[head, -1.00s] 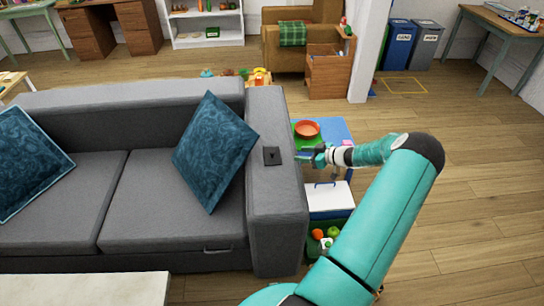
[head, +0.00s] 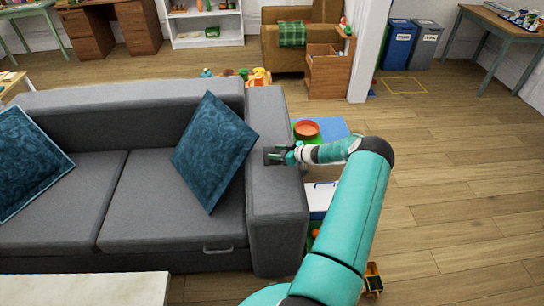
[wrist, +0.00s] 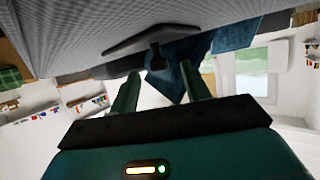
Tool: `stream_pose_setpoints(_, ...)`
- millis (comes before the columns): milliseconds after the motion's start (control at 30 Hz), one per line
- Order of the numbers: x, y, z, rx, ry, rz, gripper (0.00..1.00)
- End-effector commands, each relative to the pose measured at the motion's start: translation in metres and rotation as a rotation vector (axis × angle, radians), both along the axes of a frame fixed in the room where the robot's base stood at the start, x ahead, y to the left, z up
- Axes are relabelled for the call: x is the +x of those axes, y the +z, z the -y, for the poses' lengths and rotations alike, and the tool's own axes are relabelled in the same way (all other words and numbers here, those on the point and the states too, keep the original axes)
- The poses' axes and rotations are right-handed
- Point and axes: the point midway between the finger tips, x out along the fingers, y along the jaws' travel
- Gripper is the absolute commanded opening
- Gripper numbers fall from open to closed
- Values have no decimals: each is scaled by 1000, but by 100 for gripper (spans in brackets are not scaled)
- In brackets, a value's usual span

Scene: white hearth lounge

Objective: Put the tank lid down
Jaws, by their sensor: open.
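The tank lid, a dark square plate with a small knob, lies on the grey sofa's right armrest (head: 277,200). In the wrist view, which looks upside down, the lid (wrist: 150,36) shows edge-on against the grey armrest, its knob (wrist: 157,59) pointing towards the space between my fingers.
A blue patterned cushion (head: 213,150) leans on the sofa left of the armrest. Right of the armrest are an orange bowl (head: 306,128), a blue surface (head: 334,127) and a white box top (head: 319,199), partly behind my arm. Wooden floor (head: 455,190) is clear farther right.

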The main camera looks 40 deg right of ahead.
Motion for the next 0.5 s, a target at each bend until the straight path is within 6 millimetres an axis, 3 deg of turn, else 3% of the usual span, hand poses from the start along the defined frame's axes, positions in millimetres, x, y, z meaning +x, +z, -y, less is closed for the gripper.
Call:
stream_pose_setpoints(267, 4, -2, -1, 0, 0, -1, 47)
stream_pose_setpoints(500, 3, -2, -1, 0, 0, -1, 0)
